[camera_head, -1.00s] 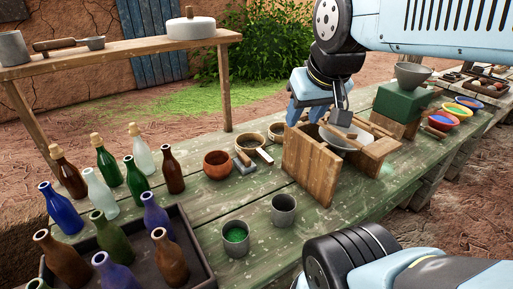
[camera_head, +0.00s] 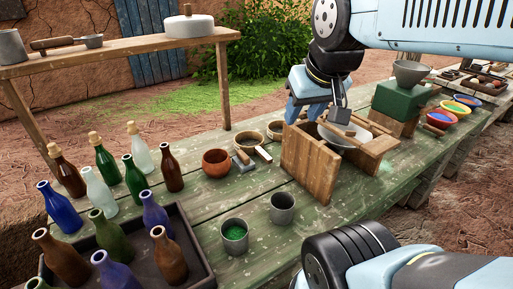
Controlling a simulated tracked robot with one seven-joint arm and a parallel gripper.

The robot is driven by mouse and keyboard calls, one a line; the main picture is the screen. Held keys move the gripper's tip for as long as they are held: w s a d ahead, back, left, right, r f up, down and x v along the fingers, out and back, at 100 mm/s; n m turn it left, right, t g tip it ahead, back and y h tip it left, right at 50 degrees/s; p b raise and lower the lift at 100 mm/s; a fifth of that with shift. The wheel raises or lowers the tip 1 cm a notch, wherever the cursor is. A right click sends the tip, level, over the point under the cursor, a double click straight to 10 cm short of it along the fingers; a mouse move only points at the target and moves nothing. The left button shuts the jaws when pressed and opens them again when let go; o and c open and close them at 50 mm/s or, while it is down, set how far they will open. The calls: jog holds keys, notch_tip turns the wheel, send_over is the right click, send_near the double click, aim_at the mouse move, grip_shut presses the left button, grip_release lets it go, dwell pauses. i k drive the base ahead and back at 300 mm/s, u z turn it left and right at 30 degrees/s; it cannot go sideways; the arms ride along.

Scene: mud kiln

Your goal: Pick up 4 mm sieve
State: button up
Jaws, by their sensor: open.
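Two shallow round wooden-rimmed pans that look like sieves stand near the middle of the green table, a nearer one (camera_head: 249,141) and a farther one (camera_head: 276,130). No size mark is legible, so I cannot tell which, if either, is the 4 mm sieve. My gripper (camera_head: 325,119) is open, pointing down over a wooden box frame (camera_head: 311,163) to the right of these pans. A pale round bowl-like thing (camera_head: 345,141) sits in the frame, partly hidden by the frame's bars and my gripper. I see nothing held between the fingers.
A clay bowl (camera_head: 216,162) and small blocks (camera_head: 244,161) lie by the pans. Metal cups (camera_head: 282,207) stand in front. Several bottles and a dark tray (camera_head: 196,244) fill the left. A green block (camera_head: 400,99) carries a grey bowl (camera_head: 412,74); colour bowls stand beyond.

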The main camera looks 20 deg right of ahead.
aim_at(258, 149)
jog(key=u, duration=0.55)
jog(key=k, duration=1.3)
jog(key=u, duration=0.15)
jog(key=i, duration=0.85)
jog(key=u, duration=0.25)
